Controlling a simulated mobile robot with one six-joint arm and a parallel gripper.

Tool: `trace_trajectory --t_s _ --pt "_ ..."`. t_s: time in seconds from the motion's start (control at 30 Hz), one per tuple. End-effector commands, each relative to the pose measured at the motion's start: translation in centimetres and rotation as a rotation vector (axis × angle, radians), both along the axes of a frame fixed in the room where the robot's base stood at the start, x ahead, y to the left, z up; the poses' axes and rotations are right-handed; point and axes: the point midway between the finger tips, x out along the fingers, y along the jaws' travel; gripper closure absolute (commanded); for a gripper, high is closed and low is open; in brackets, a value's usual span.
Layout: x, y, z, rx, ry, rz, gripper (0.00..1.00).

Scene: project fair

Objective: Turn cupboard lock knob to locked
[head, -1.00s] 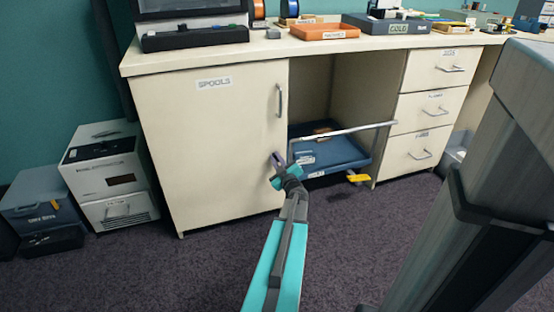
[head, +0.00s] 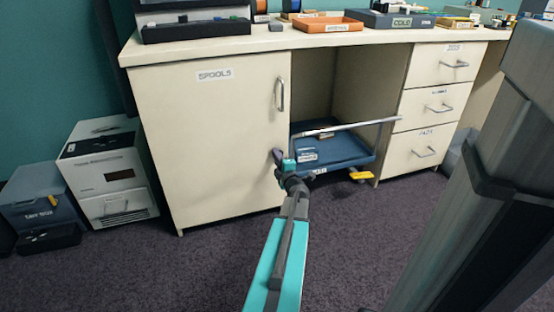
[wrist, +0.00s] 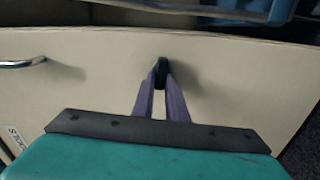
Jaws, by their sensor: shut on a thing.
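The cupboard door (head: 210,140) is cream, labelled SPOOLS, and stands shut at the left of the bench. Its lock knob (wrist: 161,72) is small and black and sits on the door face, in the middle of the wrist view. My gripper (wrist: 161,85) has its two purple fingers closed on the knob, one on each side. In the head view my gripper (head: 277,157) is at the right part of the door, below the handle. The knob is hidden there by the fingers, and I cannot tell its turn position.
A metal bar handle (head: 280,94) is above my gripper. To the right is an open bay with a blue tray (head: 350,152) and a thin rail across it. Drawers (head: 425,105) stand further right. A white box (head: 105,170) is left of the cupboard. The carpet in front is clear.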

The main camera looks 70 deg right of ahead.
Motion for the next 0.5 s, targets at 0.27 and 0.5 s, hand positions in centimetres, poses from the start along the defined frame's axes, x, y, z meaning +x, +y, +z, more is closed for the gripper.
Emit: trace_trajectory --t_s 0.27,0.5 --pt "-0.17 -0.15 -0.18 -0.059 0.074 -0.005 1.00" --pt "-0.19 -0.17 -0.13 -0.068 0.085 -0.005 1.00"
